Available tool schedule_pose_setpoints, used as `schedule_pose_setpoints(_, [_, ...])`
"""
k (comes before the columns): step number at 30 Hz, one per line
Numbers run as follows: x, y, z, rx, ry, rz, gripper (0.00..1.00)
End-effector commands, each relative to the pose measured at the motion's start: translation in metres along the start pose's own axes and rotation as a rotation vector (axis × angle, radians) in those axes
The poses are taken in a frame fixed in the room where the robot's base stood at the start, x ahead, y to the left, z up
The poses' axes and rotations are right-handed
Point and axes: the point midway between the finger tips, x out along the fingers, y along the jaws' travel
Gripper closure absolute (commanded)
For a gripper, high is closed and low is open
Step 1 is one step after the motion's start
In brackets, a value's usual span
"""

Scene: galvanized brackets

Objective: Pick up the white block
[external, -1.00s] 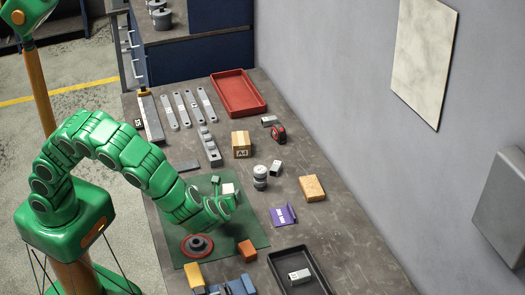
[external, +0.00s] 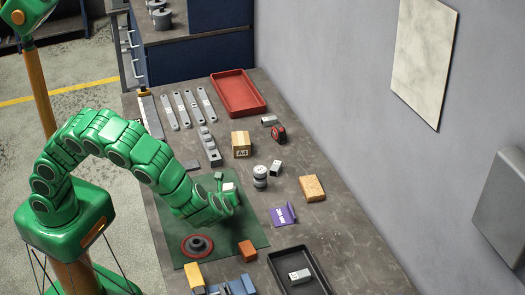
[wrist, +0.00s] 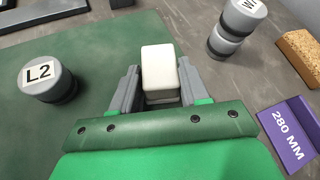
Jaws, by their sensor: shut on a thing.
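The white block (wrist: 160,70) stands between the two grey fingers of my gripper (wrist: 160,90) in the wrist view. The fingers touch or nearly touch its sides, and my gripper is shut on it. In the external view the block (external: 229,187) shows as a small white patch beside the green gripper (external: 227,190), over the green mat (external: 245,232). The lower part of the block is hidden by my gripper. I cannot tell whether it touches the mat.
A grey cylinder marked L2 (wrist: 45,80) stands on the mat to the left in the wrist view. Stacked grey cylinders (external: 260,177), a purple 280 MM piece (external: 283,214) and a cork block (external: 312,188) are to the right. A black tray (external: 300,272) is nearer the front.

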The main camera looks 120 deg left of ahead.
Motion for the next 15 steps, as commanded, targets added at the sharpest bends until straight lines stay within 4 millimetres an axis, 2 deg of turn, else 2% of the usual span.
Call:
schedule_pose_setpoints(10, [-0.001, -0.001, 0.002, 0.000, 0.000, 0.000, 0.86])
schedule_pose_setpoints(15, [-0.007, -0.004, 0.014, -0.002, 0.000, -0.001, 0.86])
